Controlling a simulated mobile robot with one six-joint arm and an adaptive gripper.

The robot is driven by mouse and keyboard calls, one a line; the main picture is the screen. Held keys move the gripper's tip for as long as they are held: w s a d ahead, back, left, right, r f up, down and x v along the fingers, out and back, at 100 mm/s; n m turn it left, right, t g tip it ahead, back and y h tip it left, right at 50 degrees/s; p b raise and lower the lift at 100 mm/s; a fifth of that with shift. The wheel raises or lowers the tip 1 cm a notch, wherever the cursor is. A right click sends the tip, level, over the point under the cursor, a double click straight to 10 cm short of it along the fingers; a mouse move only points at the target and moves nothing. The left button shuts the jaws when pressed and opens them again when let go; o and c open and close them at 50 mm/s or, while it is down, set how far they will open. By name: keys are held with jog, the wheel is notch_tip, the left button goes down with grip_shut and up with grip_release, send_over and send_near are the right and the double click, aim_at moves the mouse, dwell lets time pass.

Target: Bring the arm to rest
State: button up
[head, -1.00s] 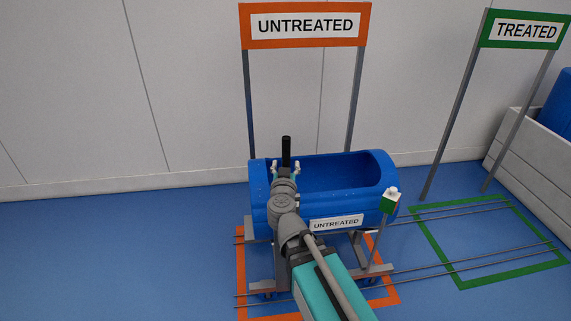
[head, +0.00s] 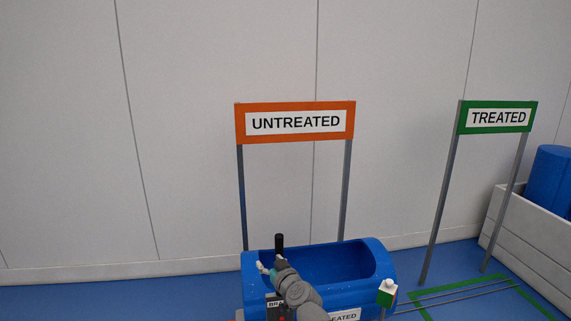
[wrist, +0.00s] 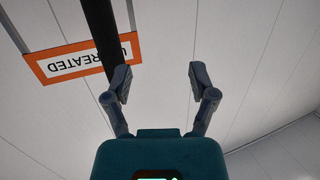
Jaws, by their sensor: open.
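My gripper (head: 265,268) is at the left end of the blue tub (head: 377,262) in the head view, low in the picture. In the wrist view my gripper (wrist: 158,80) has its two fingers wide apart with nothing held between them. A black upright handle (head: 279,243) stands close by my gripper. A black bar (wrist: 96,25), seemingly this handle, runs down past the left finger in the wrist view; I cannot tell whether they touch. My arm hides part of the tub's front.
The orange UNTREATED sign (head: 295,122) stands behind the tub on two posts. The green TREATED sign (head: 497,117) stands right, over a green floor frame (head: 430,291) with rails. A pale bin (head: 492,222) is at far right. The white wall (head: 190,190) is behind.

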jog(key=s+d+f+m+g+h+p, duration=0.2)
jog(key=s+d+f+g+h+p, duration=0.1)
jog(key=s+d+g, duration=0.4)
jog(key=s+d+f+m+g+h+p, duration=0.3)
jog(key=s+d+g, duration=0.4)
jog(key=d, duration=0.7)
notch_tip(320, 180, down, 3)
jog(key=shift+s+d+r+h+p, duration=0.1)
jog(key=shift+s+d+h+p, duration=0.2)
jog(key=shift+s+h, duration=0.45)
jog(key=shift+w, duration=0.1)
dwell(0.5)
